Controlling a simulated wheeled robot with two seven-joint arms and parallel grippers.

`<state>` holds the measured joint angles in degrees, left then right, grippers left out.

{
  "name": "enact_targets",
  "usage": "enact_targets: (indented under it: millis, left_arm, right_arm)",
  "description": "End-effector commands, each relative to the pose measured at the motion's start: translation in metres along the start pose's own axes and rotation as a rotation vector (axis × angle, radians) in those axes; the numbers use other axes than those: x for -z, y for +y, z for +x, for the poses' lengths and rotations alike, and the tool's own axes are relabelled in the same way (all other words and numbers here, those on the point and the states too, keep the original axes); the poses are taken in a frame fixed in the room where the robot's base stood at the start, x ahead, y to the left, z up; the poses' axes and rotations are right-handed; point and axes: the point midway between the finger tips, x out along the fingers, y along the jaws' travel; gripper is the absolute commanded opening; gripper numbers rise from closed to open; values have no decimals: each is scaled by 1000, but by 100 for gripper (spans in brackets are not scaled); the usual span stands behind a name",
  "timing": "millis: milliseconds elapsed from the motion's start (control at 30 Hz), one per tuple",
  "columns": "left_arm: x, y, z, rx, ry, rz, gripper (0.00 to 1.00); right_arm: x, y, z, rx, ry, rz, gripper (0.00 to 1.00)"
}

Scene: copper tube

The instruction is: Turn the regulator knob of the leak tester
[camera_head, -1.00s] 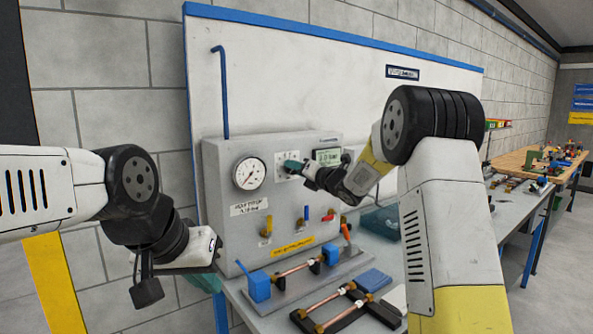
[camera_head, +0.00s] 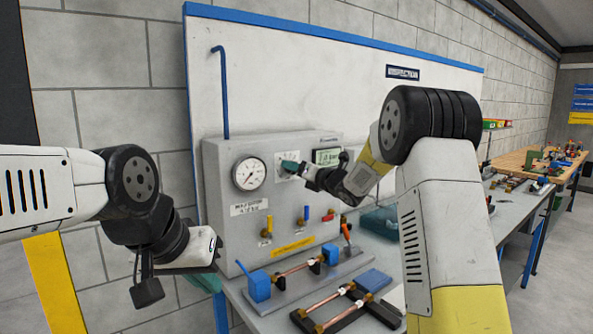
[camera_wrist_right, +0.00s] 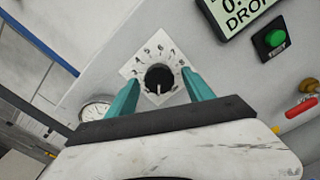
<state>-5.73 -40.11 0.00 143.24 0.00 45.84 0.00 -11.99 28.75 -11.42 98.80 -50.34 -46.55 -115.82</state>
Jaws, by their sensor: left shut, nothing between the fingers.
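The black regulator knob (camera_wrist_right: 158,77) sits on a white numbered dial plate (camera_wrist_right: 139,66) on the leak tester's grey front panel (camera_head: 225,225). Its white mark points to the bottom of the right wrist view. My right gripper (camera_wrist_right: 161,95) is open, with one teal finger on each side of the knob; gaps show, and contact cannot be told. In the head view the right gripper (camera_head: 290,167) is at the panel and hides the knob. My left gripper (camera_head: 208,282) is shut and empty at the bench's left end, mostly hidden by its own wrist.
A round gauge (camera_head: 249,174) is left of the dial, and a display (camera_head: 326,156) is right of it. Small valves (camera_head: 267,229) sit below. A fixture with a copper tube (camera_head: 294,269) and a second tube rack (camera_head: 330,305) stand in front of the panel.

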Motion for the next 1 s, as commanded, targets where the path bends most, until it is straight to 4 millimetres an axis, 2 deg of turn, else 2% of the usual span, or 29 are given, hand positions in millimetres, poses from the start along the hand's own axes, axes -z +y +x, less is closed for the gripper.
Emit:
enact_targets:
  millis: [267, 367, 700, 833, 1000]
  left_arm:
    - [0, 0, 0, 0, 0, 0, 0]
    - [0, 0, 0, 0, 0, 0, 0]
    - [0, 0, 0, 0, 0, 0, 0]
    - [0, 0, 0, 0, 0, 0, 0]
    - [0, 0, 0, 0, 0, 0, 0]
  right_arm:
    - [-2, 1, 0, -1, -3, 0, 61]
    - [-3, 1, -6, -1, -4, 0, 61]
    - [-2, 0, -61, 0, -4, 0, 61]
    - [-1, 0, -74, 0, -3, 0, 61]
    - [-1, 0, -78, -1, -2, 0, 61]
